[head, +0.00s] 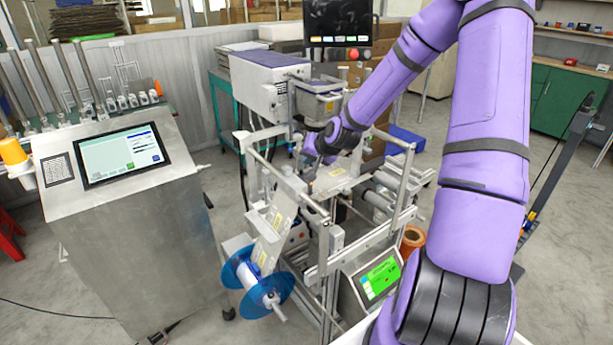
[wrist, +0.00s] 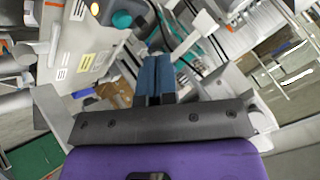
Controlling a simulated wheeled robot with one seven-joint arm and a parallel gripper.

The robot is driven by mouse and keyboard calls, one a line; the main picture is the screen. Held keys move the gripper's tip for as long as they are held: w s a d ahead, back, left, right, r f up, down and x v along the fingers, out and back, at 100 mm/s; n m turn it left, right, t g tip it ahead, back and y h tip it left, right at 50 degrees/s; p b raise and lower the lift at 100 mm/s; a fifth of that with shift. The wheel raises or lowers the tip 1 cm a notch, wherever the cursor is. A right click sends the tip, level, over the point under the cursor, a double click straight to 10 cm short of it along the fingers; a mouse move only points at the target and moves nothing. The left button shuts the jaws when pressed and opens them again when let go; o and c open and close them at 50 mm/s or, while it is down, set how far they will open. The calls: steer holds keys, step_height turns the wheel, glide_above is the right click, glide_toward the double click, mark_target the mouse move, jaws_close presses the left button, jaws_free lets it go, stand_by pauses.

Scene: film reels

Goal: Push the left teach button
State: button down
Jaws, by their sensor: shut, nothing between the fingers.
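My gripper (wrist: 153,62) shows in the wrist view as two dark blue fingers closed together, with nothing between them. Its fingers point at the metal frame of the labelling machine. In the head view my gripper (head: 310,176) is small and partly hidden, low over the middle of the labelling machine (head: 335,235). A pale panel (wrist: 75,40) with labels is at the upper left of the wrist view. I cannot tell which part is the left teach button.
A steel console (head: 130,230) with a touchscreen (head: 122,154) stands at left. A blue film reel (head: 258,283) and a green-lit display (head: 380,277) are at the machine's front. A black monitor (head: 338,20) with a red button (head: 353,54) stands behind. Rails surround the gripper.

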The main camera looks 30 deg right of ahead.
steer(key=shift+f, duration=1.05)
steer(key=shift+f, duration=0.1)
stand_by(1.3)
steer(key=shift+f, duration=0.3)
steer(key=shift+f, duration=0.4)
stand_by(0.7)
stand_by(0.3)
steer(key=shift+r, duration=0.85)
steer(key=shift+r, duration=0.1)
steer(key=shift+r, duration=2.4)
